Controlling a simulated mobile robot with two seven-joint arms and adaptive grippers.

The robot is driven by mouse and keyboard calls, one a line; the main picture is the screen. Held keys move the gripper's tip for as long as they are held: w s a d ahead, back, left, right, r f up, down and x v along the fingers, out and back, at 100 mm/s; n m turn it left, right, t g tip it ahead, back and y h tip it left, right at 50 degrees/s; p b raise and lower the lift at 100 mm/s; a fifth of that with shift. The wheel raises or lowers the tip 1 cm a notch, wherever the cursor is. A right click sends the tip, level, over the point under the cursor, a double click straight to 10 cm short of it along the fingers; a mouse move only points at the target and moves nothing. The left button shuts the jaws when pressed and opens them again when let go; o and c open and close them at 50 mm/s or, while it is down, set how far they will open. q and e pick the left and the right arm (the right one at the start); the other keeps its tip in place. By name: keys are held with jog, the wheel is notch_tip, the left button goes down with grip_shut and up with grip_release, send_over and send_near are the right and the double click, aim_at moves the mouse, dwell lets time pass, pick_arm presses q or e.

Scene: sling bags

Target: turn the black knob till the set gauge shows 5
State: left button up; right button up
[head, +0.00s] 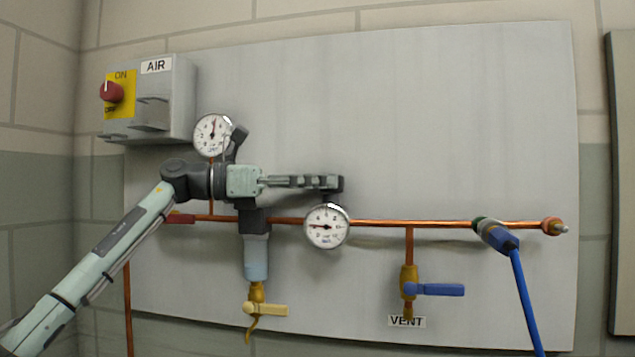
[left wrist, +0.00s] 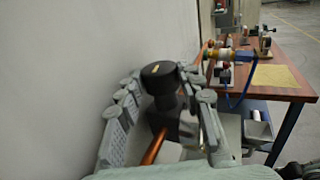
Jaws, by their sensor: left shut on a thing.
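The black knob (left wrist: 158,74), with a small yellow mark on top, sits between the two fingers of my left gripper (head: 332,184) in the left wrist view. The gripper reaches in from the left and is shut on the knob. In the head view the fingers mostly hide the knob. Just below is a round white gauge (head: 326,228), which looks like the set gauge. Its needle seems to point left; its numbers are too small to read. My right gripper is out of view.
A second gauge (head: 212,135) stands at the upper left, near the AIR box (head: 175,95) with its red switch (head: 111,92). A copper pipe (head: 440,223) runs across the board. A yellow valve handle (head: 266,310), blue vent handle (head: 440,289) and blue hose (head: 524,300) stand lower.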

pick_arm(q)
jog(key=o, duration=1.2)
jog(key=shift+c, duration=0.2)
jog(key=shift+a, duration=0.15)
jog(key=v, duration=0.7)
jog(key=shift+s+a, duration=0.15)
jog(key=shift+a, duration=0.25)
